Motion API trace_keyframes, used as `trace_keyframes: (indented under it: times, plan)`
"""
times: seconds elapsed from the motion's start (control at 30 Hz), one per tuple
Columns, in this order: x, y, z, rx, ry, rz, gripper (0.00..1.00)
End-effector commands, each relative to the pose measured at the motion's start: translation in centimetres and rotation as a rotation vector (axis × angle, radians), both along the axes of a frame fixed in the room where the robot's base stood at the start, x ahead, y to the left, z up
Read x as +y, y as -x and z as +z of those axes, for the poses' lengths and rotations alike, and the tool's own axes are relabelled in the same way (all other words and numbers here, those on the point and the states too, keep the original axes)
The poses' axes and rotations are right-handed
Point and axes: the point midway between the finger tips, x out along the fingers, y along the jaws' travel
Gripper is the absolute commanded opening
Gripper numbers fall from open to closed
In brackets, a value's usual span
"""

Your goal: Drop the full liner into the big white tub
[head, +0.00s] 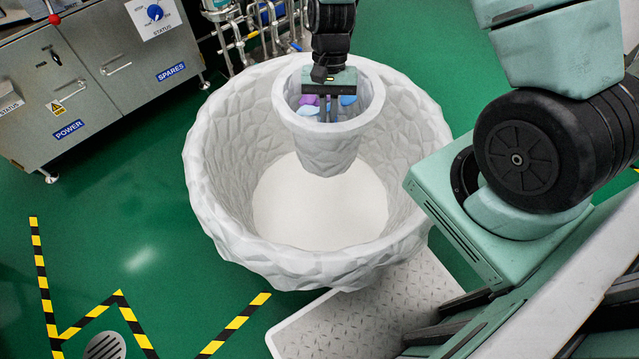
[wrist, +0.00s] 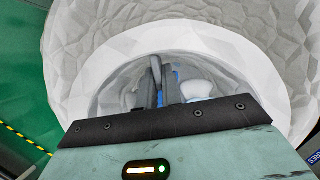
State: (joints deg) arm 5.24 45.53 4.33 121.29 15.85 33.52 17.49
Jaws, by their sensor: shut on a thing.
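The big white tub (head: 225,190) stands on the green floor in the middle of the head view, with faceted walls and a bare pale bottom. The full liner (head: 335,152) is a smaller white faceted bucket shape with blue and purple pieces inside. It is over the back part of the tub's opening, upright, and looks held above the bottom. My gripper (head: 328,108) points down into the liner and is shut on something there. In the wrist view the fingers (wrist: 165,85) reach inside the liner's rim (wrist: 200,45). What exactly lies between the fingertips is hard to see.
A steel cabinet (head: 90,80) with labels stands at the left back. Pipes (head: 240,35) run behind the tub. A grey textured platform (head: 345,320) lies in front of it. Yellow-black floor tape (head: 42,270) and a drain (head: 105,347) are at the lower left, with open floor around them.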

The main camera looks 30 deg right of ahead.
Motion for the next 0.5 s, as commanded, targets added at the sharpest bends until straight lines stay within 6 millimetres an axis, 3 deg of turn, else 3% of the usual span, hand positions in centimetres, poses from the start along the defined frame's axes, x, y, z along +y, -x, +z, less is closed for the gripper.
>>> trace_keyframes:
  times: [0.03, 0.1, 0.13, 0.5]
  plan:
    - [0.00, -0.01, 0.05, 0.000, 0.000, 0.000, 0.00]
    - [0.00, -0.01, 0.05, 0.000, 0.000, 0.000, 0.26]
    - [0.00, -0.01, 0.05, 0.000, 0.000, 0.000, 0.32]
    - [-0.11, -0.22, 0.57, -0.002, 0.000, 0.000, 0.32]
